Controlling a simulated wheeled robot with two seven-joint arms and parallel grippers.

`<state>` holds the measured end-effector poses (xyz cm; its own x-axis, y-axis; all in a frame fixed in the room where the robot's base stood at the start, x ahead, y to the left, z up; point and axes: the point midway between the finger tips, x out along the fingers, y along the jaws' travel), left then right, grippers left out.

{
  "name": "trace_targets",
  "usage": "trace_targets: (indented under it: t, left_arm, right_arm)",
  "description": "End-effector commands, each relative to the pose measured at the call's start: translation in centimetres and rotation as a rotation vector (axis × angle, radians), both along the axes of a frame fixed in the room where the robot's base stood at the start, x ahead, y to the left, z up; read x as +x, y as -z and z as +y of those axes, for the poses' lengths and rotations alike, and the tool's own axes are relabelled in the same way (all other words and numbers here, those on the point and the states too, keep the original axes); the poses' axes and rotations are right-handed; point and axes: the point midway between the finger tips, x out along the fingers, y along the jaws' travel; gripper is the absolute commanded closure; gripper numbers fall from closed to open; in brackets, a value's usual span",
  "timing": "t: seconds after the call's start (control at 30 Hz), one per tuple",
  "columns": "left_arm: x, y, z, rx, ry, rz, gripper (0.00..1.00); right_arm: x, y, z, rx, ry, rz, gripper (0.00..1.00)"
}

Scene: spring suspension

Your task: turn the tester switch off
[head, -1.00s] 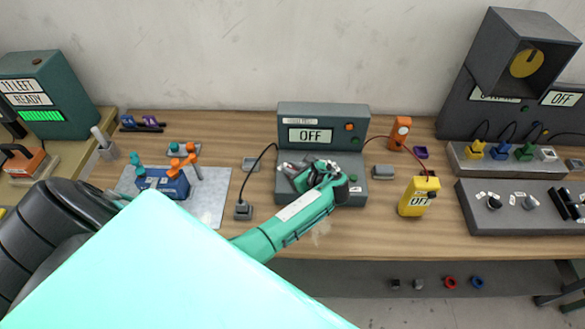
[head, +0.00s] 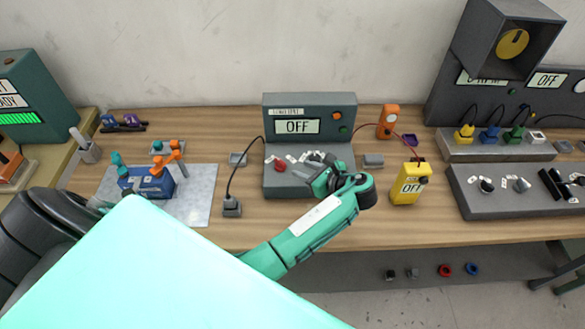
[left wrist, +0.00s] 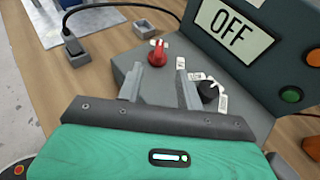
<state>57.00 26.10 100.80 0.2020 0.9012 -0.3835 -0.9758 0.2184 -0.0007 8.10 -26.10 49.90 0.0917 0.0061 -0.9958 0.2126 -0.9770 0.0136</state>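The grey tester (head: 309,118) stands at the middle back of the bench, and its display (head: 297,127) reads OFF. It also shows in the left wrist view (left wrist: 288,70). On its sloped front are a red knob (head: 280,165), seen in the left wrist view (left wrist: 158,53) too, and a black knob (left wrist: 208,92). Small white labels sit around the knobs. My left gripper (head: 318,172) is over the right part of this front. In the left wrist view its fingers (left wrist: 158,78) are apart with nothing between them, the right finger close to the black knob. Contact cannot be told. My right gripper is not in view.
A yellow meter (head: 408,184) reading OFF stands right of the tester, with an orange device (head: 388,121) behind it. A plug block (head: 232,206) with a black cable lies left. A grey knob panel (head: 480,212) is at the right. The bench front is fairly clear.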

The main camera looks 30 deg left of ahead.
Motion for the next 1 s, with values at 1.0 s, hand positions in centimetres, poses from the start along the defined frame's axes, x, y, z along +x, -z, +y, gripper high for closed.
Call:
trace_targets:
  t: [1.0]
  left_arm:
    - [-4.0, 2.1, -1.4, -0.181, -0.067, -0.122, 0.64]
  right_arm:
    - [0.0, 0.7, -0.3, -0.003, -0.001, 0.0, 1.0]
